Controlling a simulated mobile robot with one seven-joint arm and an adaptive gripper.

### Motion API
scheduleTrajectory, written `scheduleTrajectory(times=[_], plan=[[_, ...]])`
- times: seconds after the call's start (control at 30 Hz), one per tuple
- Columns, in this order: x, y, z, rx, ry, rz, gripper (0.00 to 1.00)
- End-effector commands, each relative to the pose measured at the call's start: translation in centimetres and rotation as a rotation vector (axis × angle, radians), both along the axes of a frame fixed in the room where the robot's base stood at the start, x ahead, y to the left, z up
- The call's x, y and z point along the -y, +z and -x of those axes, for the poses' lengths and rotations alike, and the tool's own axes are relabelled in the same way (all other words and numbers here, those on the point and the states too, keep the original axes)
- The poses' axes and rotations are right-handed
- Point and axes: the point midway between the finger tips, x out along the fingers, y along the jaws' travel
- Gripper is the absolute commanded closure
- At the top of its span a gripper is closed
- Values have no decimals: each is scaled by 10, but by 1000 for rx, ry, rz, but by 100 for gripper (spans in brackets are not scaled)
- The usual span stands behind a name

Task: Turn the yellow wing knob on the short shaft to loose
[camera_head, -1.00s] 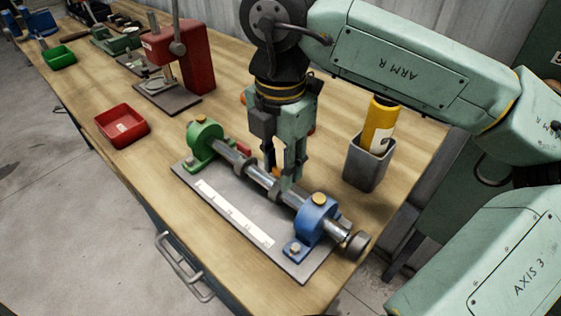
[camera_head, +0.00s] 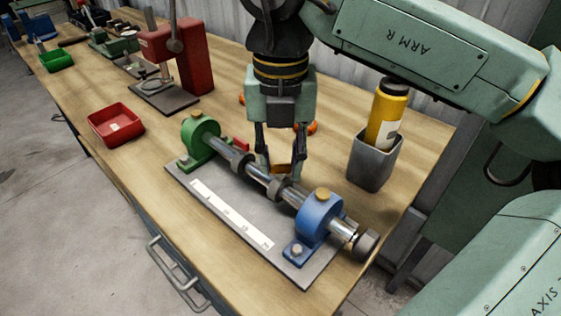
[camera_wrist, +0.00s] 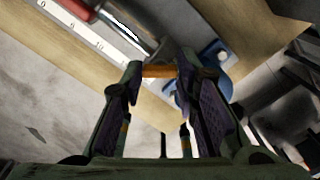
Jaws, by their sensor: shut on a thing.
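The yellow wing knob (camera_wrist: 160,71) shows as an orange-yellow bar between my fingertips in the wrist view. In the head view a bit of the knob (camera_head: 279,169) shows low between the fingers; they hide part of it. It sits at a grey collar (camera_head: 279,187) on the steel shaft (camera_head: 256,172). The shaft runs between a green bearing block (camera_head: 199,137) and a blue bearing block (camera_head: 318,216). My gripper (camera_head: 284,168) points down over the shaft, shut on the knob, with a finger on either side.
The blocks stand on a grey base plate with a white scale strip (camera_head: 229,211). A grey cup (camera_head: 372,163) with a yellow bottle (camera_head: 387,115) stands at right. Orange round things (camera_head: 311,128) lie behind my gripper. A red tray (camera_head: 115,125) and red press (camera_head: 178,60) are at left.

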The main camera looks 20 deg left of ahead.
Motion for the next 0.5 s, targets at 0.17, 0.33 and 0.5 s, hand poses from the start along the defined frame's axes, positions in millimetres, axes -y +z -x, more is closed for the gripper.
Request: scheduleTrajectory(times=[0.17, 0.33, 0.5], plan=[[0, -1, 0, 1, 167, -2, 100], [0, 0, 0, 1, 328, -3, 100], [0, 0, 0, 1, 486, -3, 100]])
